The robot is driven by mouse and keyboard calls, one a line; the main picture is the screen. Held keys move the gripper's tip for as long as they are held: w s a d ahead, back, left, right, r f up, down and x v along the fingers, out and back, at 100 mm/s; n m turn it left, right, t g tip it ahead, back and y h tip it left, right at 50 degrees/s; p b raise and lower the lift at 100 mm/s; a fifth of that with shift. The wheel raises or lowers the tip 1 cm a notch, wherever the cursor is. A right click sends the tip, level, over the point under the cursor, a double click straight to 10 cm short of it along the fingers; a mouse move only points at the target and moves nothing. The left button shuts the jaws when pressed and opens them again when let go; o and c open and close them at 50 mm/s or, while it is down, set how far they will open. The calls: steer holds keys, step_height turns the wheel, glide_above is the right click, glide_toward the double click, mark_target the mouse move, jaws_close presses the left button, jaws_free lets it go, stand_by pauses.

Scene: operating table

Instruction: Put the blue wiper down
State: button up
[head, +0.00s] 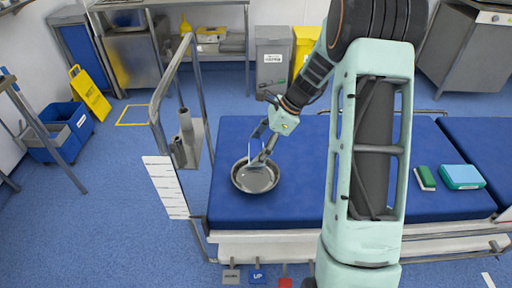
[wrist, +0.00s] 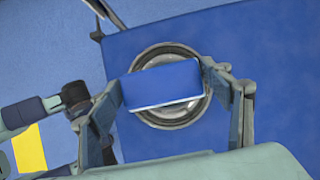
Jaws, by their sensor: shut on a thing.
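My gripper (wrist: 164,86) is shut on the blue wiper (wrist: 160,80), a blue block with a white lower edge, held between its two fingers in the wrist view. Behind the wiper in that view is a round metal bowl (wrist: 178,116), partly covered by it. In the head view my gripper (head: 262,148) points down over the bowl (head: 256,184), which stands on the left part of the blue operating table (head: 300,205). The wiper is hard to make out there. I cannot tell whether it touches the bowl or hangs above it.
A green sponge-like block (head: 425,178) and a light-blue box (head: 461,175) lie on the table's right part. A metal rail frame (head: 160,95) stands at the left end. Bins (head: 273,58) stand behind. The table surface around the bowl is clear.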

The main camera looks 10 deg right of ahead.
steer(key=shift+a, duration=0.2)
steer(key=b, duration=1)
glide_above(256, 181)
step_height(256, 181, down, 11)
steer(key=o, duration=1.2)
steer(key=shift+r, duration=0.15)
step_height(256, 181, up, 7)
steer(key=p, duration=0.7)
